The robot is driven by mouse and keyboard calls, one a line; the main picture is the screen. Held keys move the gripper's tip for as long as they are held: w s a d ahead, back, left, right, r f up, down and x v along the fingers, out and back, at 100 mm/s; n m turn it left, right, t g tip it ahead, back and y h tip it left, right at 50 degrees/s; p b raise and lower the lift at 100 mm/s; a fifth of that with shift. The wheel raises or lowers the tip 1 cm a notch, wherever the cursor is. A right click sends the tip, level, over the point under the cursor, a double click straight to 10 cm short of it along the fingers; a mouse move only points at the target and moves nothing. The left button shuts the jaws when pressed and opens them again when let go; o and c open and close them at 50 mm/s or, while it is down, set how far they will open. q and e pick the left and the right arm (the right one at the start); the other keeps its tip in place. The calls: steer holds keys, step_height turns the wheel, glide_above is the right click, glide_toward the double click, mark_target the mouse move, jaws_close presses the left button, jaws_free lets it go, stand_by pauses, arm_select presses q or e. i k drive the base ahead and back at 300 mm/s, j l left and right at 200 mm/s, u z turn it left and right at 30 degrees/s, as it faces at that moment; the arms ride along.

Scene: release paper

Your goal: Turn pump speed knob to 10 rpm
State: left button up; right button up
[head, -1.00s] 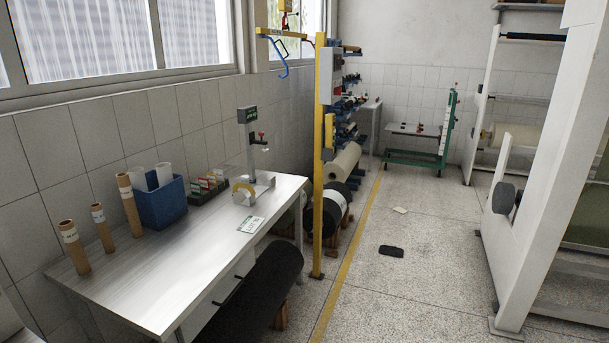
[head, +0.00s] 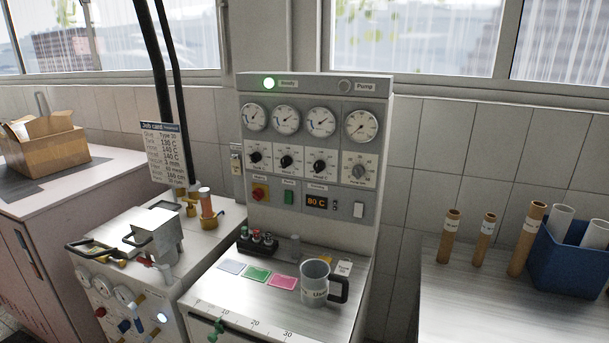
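The control panel (head: 385,120) stands upright in the middle of the head view. Neither of my grippers is in view.
A metal mug (head: 314,285) stands on the ledge before the panel. A job card (head: 165,152) hangs at the left.

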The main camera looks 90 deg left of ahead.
mark_target(358, 170)
steer(key=u, duration=1.85)
